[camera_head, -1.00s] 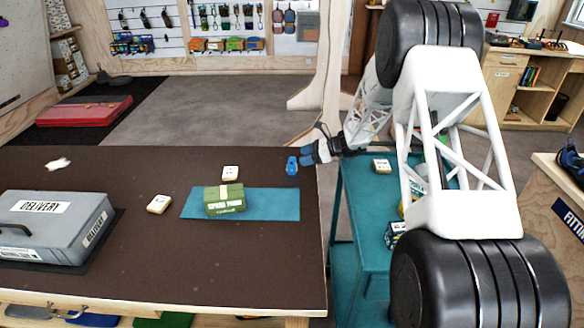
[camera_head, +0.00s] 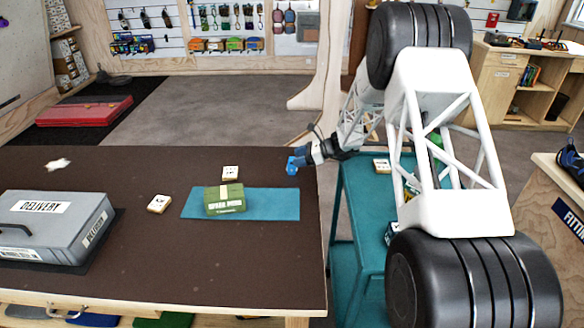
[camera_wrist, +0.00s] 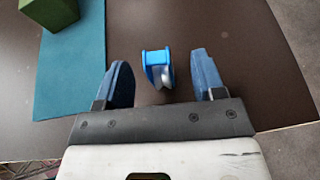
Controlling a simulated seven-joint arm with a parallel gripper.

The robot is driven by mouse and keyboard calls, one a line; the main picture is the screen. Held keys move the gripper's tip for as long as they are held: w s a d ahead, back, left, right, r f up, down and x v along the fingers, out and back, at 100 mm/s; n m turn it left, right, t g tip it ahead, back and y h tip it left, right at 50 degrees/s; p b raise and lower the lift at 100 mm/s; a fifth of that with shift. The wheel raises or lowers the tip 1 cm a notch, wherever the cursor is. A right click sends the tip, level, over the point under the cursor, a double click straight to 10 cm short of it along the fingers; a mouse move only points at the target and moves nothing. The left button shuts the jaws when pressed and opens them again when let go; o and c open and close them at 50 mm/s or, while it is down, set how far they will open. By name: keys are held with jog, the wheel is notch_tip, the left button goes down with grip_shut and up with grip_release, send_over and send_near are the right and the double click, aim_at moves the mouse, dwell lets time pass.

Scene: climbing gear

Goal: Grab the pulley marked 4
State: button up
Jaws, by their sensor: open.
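A blue pulley (camera_wrist: 158,68) with a grey wheel stands on the dark brown table between my two fingers in the wrist view. No number can be read on it. In the head view the pulley (camera_head: 292,165) shows near the table's right edge, partly covered by my gripper (camera_head: 300,158). My gripper (camera_wrist: 163,82) is open, with one dark blue finger on each side of the pulley and a gap on both sides. The pulley lies around and slightly beyond the fingertips' line, and I cannot tell the exact height of the fingers above the table.
A green box (camera_head: 225,199) stands on a teal mat (camera_head: 270,204). Two small cream blocks, one (camera_head: 230,172) behind the mat and one (camera_head: 159,204) left of it, lie on the table (camera_head: 150,255). A grey delivery case (camera_head: 50,225) is at left. A teal cart (camera_head: 360,215) stands right.

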jog(key=shift+s+x, duration=0.2)
jog(key=shift+x, duration=2.4)
jog(key=shift+r, duration=0.1)
jog(key=c, duration=1)
jog(key=shift+r, duration=0.15)
jog(key=shift+r, duration=1.5)
jog(key=shift+s+r, duration=0.15)
jog(key=shift+s, duration=0.15)
jog(key=s+d, duration=0.1)
jog(key=s, duration=0.4)
jog(key=s+d+r, duration=0.1)
jog(key=s, duration=0.4)
jog(key=s+d, duration=0.1)
jog(key=s, duration=0.4)
jog(key=shift+d+r, duration=0.2)
jog(key=shift+d, duration=0.15)
